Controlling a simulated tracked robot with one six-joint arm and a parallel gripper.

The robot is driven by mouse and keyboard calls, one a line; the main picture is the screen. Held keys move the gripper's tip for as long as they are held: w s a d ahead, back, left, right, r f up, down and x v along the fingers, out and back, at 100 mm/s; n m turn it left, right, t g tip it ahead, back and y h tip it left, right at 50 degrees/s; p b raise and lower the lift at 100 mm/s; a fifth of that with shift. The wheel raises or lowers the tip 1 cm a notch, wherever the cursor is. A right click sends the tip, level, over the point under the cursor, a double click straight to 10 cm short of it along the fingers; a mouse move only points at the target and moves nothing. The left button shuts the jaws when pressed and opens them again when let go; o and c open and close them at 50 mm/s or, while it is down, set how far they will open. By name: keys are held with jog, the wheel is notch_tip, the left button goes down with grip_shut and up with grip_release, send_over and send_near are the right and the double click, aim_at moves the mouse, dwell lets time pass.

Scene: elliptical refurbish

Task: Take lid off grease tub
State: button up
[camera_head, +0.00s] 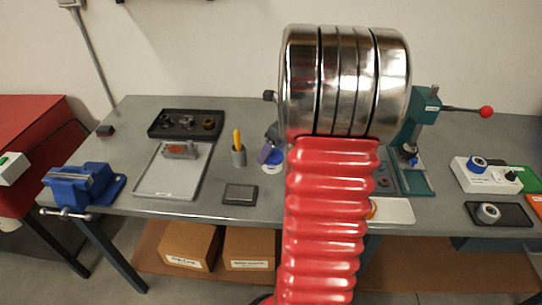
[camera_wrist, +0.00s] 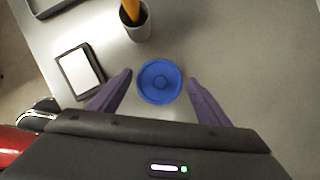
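The grease tub's round blue lid (camera_wrist: 160,82), with a small raised knob at its centre, shows from above in the wrist view. It hides the tub's body there. My gripper (camera_wrist: 159,79) is open, with one purple finger to the left of the lid and one to the right. A gap shows between each fingertip and the lid's rim. In the head view, the white and blue tub (camera_head: 272,169) stands on the bench, partly hidden by my gripper and arm. How high the fingers are above the lid is hard to tell.
A grey cup (camera_head: 238,157) with a yellow-handled tool stands left of the tub, and a small dark tray (camera_head: 240,194) lies front left. A blue vise (camera_head: 80,185) is at the bench's left. A green press (camera_head: 415,120) stands right of my arm.

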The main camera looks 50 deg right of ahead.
jog(key=c, duration=0.8)
jog(key=shift+o, duration=0.2)
notch_tip(320, 180, up, 10)
dwell(0.6)
